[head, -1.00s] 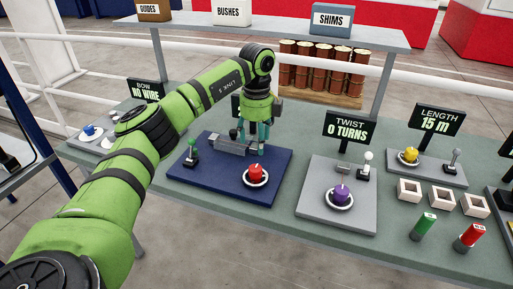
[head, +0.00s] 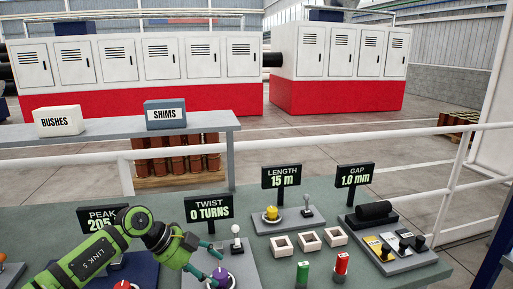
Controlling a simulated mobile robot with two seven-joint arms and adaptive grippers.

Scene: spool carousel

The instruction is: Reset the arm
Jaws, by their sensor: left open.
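My green left arm comes in from the bottom left. Its left gripper (head: 213,262) has teal fingers spread apart and holds nothing that I can see. It is over the grey twist station, close to the purple knob (head: 222,277); I cannot tell whether it touches it. The twist sign (head: 209,208) reads 0 TURNS. The peak sign (head: 103,218) is partly hidden by my arm and shows 205. My right gripper is out of view.
A white-topped lever (head: 236,231) stands beside the gripper. To the right are the length station with its yellow knob (head: 271,213), several white square holders (head: 309,239), green (head: 302,274) and red (head: 341,266) cylinders, and the gap station (head: 390,238). A shelf with boxes (head: 165,115) stands behind.

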